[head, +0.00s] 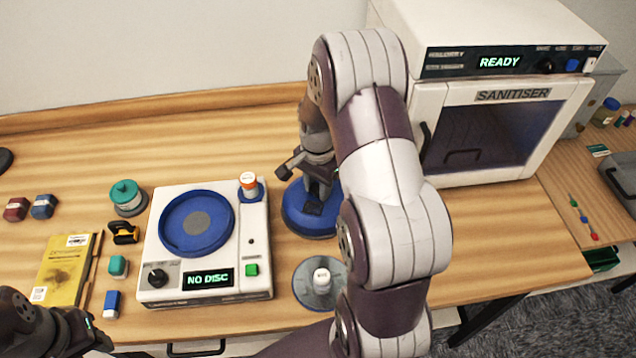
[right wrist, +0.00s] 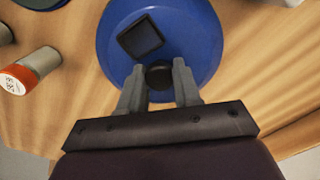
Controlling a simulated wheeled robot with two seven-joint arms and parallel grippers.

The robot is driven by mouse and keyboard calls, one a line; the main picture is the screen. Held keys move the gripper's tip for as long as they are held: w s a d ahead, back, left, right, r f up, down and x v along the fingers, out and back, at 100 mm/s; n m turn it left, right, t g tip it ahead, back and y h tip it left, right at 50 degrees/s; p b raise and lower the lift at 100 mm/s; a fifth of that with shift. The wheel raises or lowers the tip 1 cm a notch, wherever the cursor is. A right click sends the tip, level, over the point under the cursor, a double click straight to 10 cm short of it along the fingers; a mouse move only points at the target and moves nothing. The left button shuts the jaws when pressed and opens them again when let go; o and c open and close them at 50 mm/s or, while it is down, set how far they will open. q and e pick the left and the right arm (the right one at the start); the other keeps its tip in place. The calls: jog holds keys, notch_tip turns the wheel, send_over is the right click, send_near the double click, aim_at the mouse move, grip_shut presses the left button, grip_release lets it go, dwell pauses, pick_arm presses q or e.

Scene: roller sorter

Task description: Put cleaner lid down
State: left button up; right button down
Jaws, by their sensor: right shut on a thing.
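The cleaner lid (head: 303,221) is a blue disc to the right of the disc cleaner. It also shows in the right wrist view (right wrist: 196,35), with a dark square and a round black knob (right wrist: 158,75) on top. My right gripper (head: 318,190) is shut on the knob, its grey fingertips (right wrist: 158,75) either side of it. The lid is level, at or just above the wooden table; I cannot tell if it touches. The white disc cleaner (head: 170,273) has an uncovered blue well and reads "NO DISC". My left gripper (head: 82,335) is at the bottom left; its jaws are unclear.
An orange-capped bottle (head: 249,185) stands on the cleaner's back right corner. A grey round base with a white-topped piece (head: 321,281) lies in front of the lid. The sanitiser (head: 490,130) stands at the back right. Small items and a yellow packet (head: 66,268) lie left.

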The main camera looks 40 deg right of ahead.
aim_at(318, 187)
jog(key=shift+f, duration=0.1)
jog(key=c, duration=0.8)
grip_release()
notch_tip(318, 187, up, 12)
jog(key=s+a+f+n, duration=0.1)
jog(key=s+a+n, duration=0.2)
jog(key=a+n, duration=0.2)
jog(key=s+a+f+n+t, duration=0.1)
jog(key=s+a+f+n, duration=0.1)
jog(key=s+a+n, duration=0.1)
jog(key=s+a+f+n, duration=0.2)
jog(key=s+a+n, duration=0.1)
jog(key=a+n, duration=0.3)
jog(key=shift+s+a+n, duration=0.2)
jog(key=shift+a+n, duration=0.15)
jog(key=shift+n, duration=0.15)
